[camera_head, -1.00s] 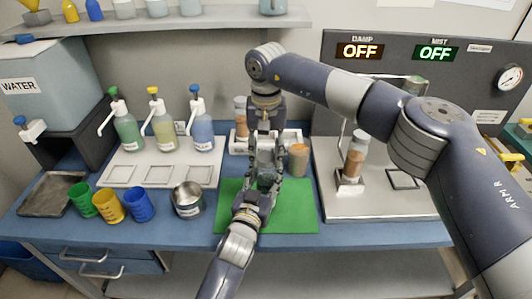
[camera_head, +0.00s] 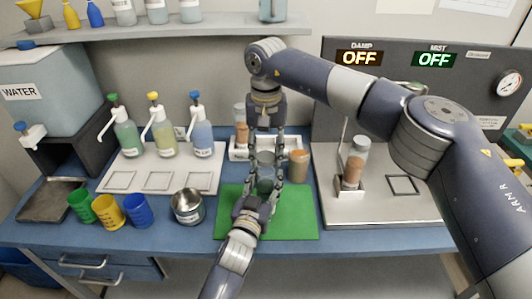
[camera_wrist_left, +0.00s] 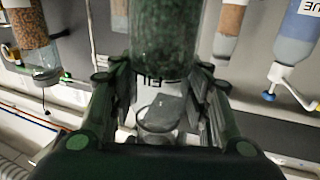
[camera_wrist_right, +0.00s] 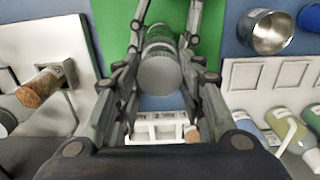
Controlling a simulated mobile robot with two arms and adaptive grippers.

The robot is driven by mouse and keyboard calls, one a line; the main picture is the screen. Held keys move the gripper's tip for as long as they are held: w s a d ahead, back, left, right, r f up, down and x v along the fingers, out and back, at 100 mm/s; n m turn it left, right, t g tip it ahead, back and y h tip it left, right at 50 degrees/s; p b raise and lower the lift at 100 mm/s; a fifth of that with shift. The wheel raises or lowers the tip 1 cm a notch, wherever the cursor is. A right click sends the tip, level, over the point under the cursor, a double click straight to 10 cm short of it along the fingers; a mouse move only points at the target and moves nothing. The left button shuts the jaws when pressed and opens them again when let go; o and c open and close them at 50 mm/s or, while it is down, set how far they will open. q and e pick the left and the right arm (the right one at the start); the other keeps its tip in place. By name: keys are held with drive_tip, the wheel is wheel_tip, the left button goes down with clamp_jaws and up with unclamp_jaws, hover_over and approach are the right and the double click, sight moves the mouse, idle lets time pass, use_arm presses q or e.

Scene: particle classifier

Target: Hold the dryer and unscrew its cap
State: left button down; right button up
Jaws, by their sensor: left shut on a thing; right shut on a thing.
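The dryer (camera_head: 265,186) is a clear jar of green particles, held upright over the green mat (camera_head: 300,215). My left gripper (camera_head: 264,192) is shut on its body from the front. In the left wrist view the green-filled body (camera_wrist_left: 165,40) and the clear upper end (camera_wrist_left: 160,115) appear upside down. The round grey cap (camera_wrist_right: 160,75) faces the right wrist camera. My right gripper (camera_head: 266,170) reaches straight down from above, with fingers on both sides of the cap and shut on it. Fingers hide part of the jar, so I cannot tell how loose the cap is.
A brown-filled jar (camera_head: 298,165) stands close right of the grippers, with a white rack (camera_head: 238,152) behind. Another jar (camera_head: 355,162) sits in a holder at right. Pump bottles (camera_head: 163,135), coloured cups (camera_head: 108,210) and a metal cup (camera_head: 187,206) stand at left.

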sight(266, 156)
use_arm(q)
drive_tip(key=shift+f, duration=0.1)
use_arm(e)
drive_tip(key=shift+r, duration=1.85)
use_arm(q)
drive_tip(key=c, duration=0.8)
unclamp_jaws()
drive_tip(key=shift+o, duration=0.2)
